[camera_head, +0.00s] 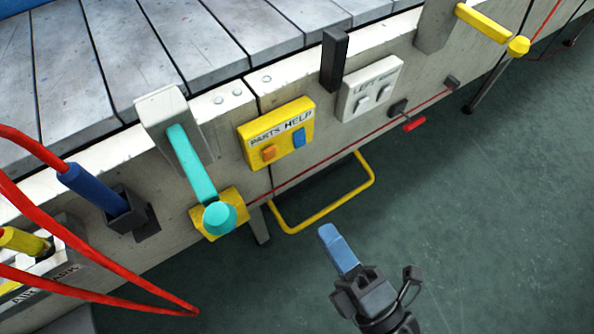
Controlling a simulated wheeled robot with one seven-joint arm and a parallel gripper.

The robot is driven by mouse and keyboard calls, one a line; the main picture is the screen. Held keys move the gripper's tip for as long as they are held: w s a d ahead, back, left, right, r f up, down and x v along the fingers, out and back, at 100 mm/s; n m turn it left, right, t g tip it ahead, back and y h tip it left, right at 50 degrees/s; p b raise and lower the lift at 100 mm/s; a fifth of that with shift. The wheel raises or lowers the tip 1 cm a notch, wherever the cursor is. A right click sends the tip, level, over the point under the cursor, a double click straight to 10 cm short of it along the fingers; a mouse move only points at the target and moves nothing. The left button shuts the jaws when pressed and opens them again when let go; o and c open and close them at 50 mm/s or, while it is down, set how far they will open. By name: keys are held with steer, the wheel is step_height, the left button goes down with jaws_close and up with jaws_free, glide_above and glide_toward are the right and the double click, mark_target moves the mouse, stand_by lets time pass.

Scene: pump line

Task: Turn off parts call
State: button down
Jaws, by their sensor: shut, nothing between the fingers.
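A yellow box (262,129) labelled PARTS HELP is fixed to the side of the conveyor. Under the word PARTS is an orange rocker switch (269,153), and under HELP is a blue rocker switch (299,138). I cannot tell which way either switch is tipped. My gripper (329,232) is below and to the right of the box, over the floor and apart from the box. Its blue fingers are shut with nothing between them.
A teal lever (192,165) sticks out left of the box. A grey switch plate (370,88), a black block (334,59) and a yellow handle (484,24) are to the right. A red cord (340,150) and yellow bar loop (319,213) run below. Red hoses (100,265) hang left.

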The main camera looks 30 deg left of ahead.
mark_target(273, 151)
steer(key=b+x, duration=0.1)
steer(key=x, duration=1.3)
